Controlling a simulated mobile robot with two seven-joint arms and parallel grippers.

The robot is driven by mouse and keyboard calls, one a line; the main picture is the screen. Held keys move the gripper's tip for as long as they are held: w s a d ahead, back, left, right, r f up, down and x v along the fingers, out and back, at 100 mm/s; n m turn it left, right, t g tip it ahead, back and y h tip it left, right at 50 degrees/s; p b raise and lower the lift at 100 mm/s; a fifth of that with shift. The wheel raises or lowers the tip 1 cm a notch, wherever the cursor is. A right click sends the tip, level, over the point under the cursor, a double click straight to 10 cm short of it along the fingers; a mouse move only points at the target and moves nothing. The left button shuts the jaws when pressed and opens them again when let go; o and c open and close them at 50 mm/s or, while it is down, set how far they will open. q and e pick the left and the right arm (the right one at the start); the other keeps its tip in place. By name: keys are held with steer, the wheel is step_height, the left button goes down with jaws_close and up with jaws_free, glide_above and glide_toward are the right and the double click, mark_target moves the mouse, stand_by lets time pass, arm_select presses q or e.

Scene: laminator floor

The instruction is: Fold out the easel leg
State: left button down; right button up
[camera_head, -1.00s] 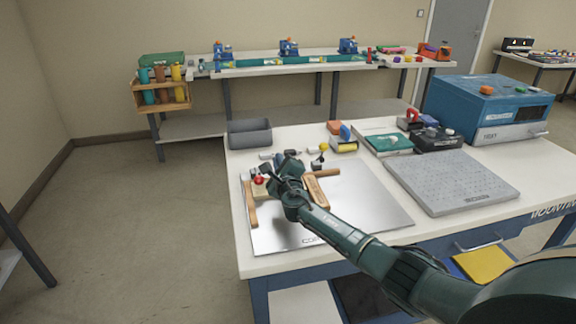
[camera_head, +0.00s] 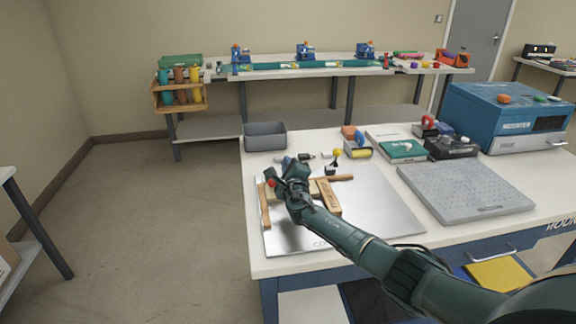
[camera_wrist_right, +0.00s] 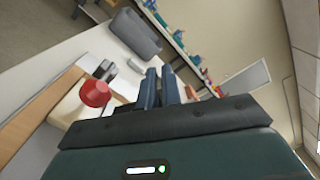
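A wooden easel lies on the shiny metal plate (camera_head: 375,215). Its left wooden bar (camera_head: 264,207), middle lettered wooden piece (camera_head: 328,197) and upper bar (camera_head: 338,178) show in the head view. I cannot tell which is the leg. A red knob (camera_head: 271,183) sits by the left bar. It is also left of my fingers in the wrist view (camera_wrist_right: 95,93), near a wooden strip (camera_wrist_right: 42,108). My right gripper (camera_head: 290,165) is over the easel's upper left and hides part of it. Its fingers (camera_wrist_right: 160,88) look close together; their contact is hidden. My left gripper is out of view.
A grey bin (camera_head: 265,137) stands at the table's back left. A grey perforated slab (camera_head: 465,190) and a blue machine (camera_head: 508,117) occupy the right side. The plate's front is bare.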

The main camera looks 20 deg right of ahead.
steer(key=shift+o, duration=1.4)
steer(key=shift+a, duration=0.2)
steer(key=shift+o, duration=0.8)
steer(key=shift+d, duration=0.15)
steer(key=shift+s+p, duration=0.4)
steer(key=shift+s, duration=0.1)
steer(key=p+v, duration=0.3)
steer(key=v, duration=0.9)
steer(key=shift+s, duration=0.15)
